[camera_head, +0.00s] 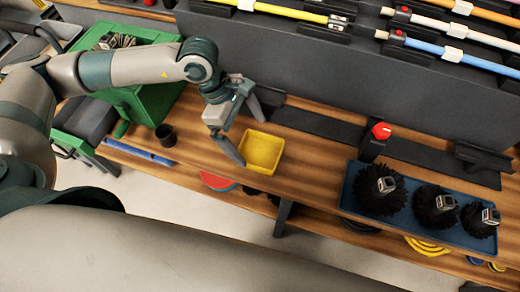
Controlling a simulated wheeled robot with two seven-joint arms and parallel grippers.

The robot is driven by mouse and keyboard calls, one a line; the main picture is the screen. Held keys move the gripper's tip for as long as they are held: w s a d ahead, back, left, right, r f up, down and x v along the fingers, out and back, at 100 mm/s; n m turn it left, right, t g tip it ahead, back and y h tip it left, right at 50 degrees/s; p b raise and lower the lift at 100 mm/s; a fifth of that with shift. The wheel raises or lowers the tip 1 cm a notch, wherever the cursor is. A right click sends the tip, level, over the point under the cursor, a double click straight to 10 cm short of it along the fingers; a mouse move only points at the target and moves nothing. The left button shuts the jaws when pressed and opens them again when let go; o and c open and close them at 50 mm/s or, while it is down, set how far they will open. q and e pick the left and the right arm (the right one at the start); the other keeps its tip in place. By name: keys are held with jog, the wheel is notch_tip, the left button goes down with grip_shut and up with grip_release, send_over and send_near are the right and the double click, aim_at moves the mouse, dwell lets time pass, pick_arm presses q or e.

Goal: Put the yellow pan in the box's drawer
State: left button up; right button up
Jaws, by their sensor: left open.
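The yellow pan (262,151) is a small square tray standing on the wooden bench (315,150), near its front edge. My left gripper (251,141) is open right beside and above the pan, at its left side. One finger is near the pan's left front corner and the other near its far side. Nothing is seen held, and I cannot tell whether a finger touches the pan. The green box (158,98) stands on the bench to the left, partly behind my left arm. I cannot make out its drawer clearly. My right gripper is not in view.
A blue tray (350,203) with black round brushes stands at the right. A red knob (381,130) tops a dark post behind it. Coloured poles rest on the rack above.

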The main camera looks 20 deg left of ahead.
aim_at(264, 157)
pick_arm(q)
jog(key=shift+p+x, duration=0.3)
jog(key=shift+x, duration=1.15)
jog(key=shift+w+d+f+p, duration=0.15)
jog(key=shift+d+f+p, duration=0.05)
jog(key=shift+f+p, duration=0.3)
jog(key=p+x, duration=0.1)
jog(key=x, duration=0.2)
jog(key=shift+w+p, duration=0.2)
jog(key=shift+p, duration=0.2)
jog(key=shift+d+f, duration=0.15)
jog(key=shift+f, duration=0.35)
jog(key=shift+f, duration=0.2)
jog(key=c, duration=1.2)
jog(key=shift+o, duration=0.2)
jog(key=shift+r, duration=0.1)
